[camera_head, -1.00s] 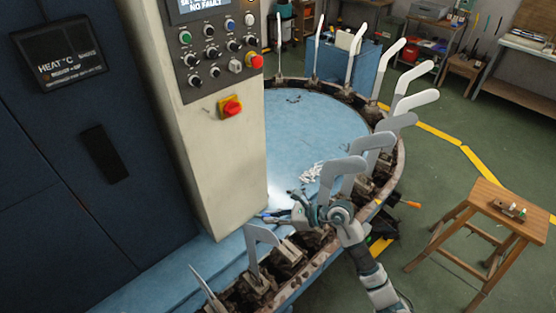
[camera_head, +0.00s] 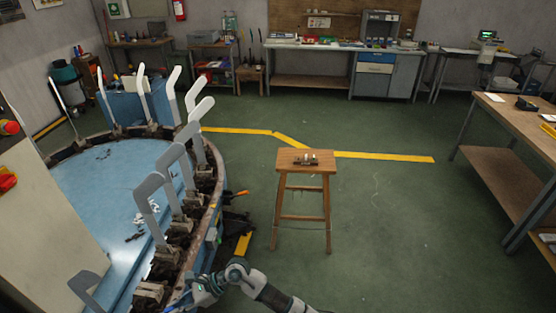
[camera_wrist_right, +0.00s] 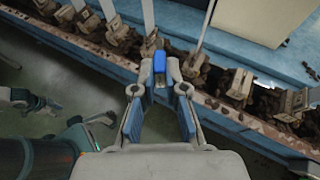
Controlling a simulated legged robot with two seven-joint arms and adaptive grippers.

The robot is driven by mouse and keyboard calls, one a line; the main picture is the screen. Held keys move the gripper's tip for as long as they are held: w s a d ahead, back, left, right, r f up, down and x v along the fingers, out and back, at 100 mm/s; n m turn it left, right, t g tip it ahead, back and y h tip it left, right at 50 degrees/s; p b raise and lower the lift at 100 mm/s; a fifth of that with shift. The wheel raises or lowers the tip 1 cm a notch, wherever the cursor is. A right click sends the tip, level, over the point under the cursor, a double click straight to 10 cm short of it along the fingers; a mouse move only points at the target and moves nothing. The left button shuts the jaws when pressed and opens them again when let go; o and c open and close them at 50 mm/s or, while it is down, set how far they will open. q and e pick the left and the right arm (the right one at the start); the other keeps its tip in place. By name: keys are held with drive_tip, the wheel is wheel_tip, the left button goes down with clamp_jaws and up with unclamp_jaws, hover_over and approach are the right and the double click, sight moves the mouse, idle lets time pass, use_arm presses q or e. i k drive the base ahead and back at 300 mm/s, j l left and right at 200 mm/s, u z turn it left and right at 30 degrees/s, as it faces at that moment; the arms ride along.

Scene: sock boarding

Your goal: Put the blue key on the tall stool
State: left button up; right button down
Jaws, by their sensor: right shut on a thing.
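The blue key (camera_wrist_right: 159,62) is held between the fingertips of my right gripper (camera_wrist_right: 160,75) in the right wrist view; its blue end shows and the rest is partly hidden by the fingers. In the head view my right gripper (camera_head: 200,290) is at the bottom, beside the rim of the round machine, and I cannot make out the key there. The tall wooden stool (camera_head: 290,165) stands on the floor, farther off and up to the right of the gripper, apart from it. My left gripper is not in view.
The round blue machine table (camera_head: 120,180) with upright grey sock forms (camera_head: 173,160) fills the left. A workbench (camera_head: 530,125) stands at the right. The green floor around the stool is mostly clear.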

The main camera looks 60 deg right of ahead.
sight(304, 153)
drive_tip(key=z, duration=1.85)
drive_tip(key=i+l+z, duration=0.1)
drive_tip(key=i+z, duration=0.55)
drive_tip(key=z, duration=0.15)
drive_tip(key=i+j+z, duration=0.1)
drive_tip(key=i+z, duration=0.25)
drive_tip(key=i, duration=0.85)
drive_tip(key=i+l, duration=0.1)
drive_tip(key=i, duration=0.8)
drive_tip(key=i+u, duration=0.25)
drive_tip(key=u, duration=0.2)
drive_tip(key=i+u, duration=0.25)
drive_tip(key=u, duration=0.2)
drive_tip(key=i+u, duration=0.2)
drive_tip(key=u, duration=0.3)
drive_tip(key=i+l+u, duration=0.2)
drive_tip(key=u, duration=0.75)
